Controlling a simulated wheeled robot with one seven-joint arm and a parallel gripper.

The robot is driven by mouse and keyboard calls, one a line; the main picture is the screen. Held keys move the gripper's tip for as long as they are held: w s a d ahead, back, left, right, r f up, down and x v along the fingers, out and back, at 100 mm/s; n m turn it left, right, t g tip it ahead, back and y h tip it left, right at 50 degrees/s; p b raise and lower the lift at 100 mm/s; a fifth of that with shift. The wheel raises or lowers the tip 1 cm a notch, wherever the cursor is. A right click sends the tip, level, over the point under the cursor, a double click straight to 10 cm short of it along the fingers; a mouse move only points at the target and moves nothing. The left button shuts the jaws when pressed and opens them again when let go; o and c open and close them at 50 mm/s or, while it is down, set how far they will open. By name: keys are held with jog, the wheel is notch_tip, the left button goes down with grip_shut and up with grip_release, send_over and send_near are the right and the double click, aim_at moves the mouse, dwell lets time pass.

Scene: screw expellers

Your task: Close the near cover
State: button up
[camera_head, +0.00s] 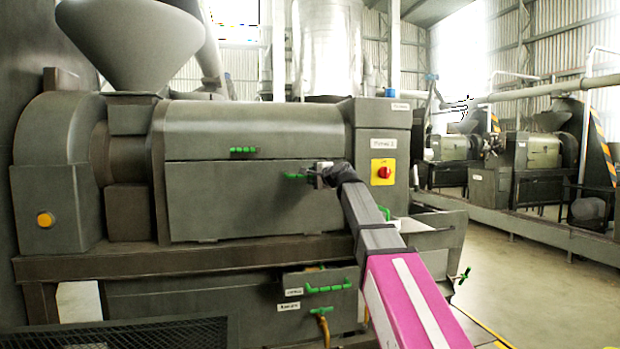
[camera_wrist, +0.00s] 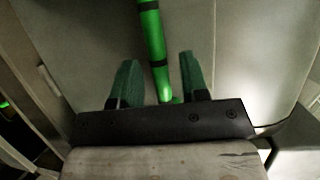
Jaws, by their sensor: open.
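The near cover (camera_head: 230,205) is the flat grey front panel of the machine, and it looks about upright and nearly in line with the machine's body. I cannot tell whether a small gap is left at its edges. A green handle (camera_head: 293,176) sits near its upper right corner. My gripper (camera_head: 316,176) is at that handle, its fingers largely hidden from the head view. In the wrist view my gripper (camera_wrist: 158,58) is open, with the green handle (camera_wrist: 153,50) running between its two fingers, apart from both. The grey cover surface (camera_wrist: 85,35) lies behind.
Above is a rounded upper cover (camera_head: 255,118) with its own green handle (camera_head: 243,150). A red switch (camera_head: 383,172) on a yellow plate is just right of my arm. A lower drawer with green handles (camera_head: 328,288) is below. Open floor (camera_head: 540,280) lies to the right.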

jog(key=shift+x, duration=0.8)
grip_shut()
jog(key=w, duration=0.3)
jog(key=shift+a+r, duration=0.35)
jog(key=shift+a, duration=0.05)
grip_release()
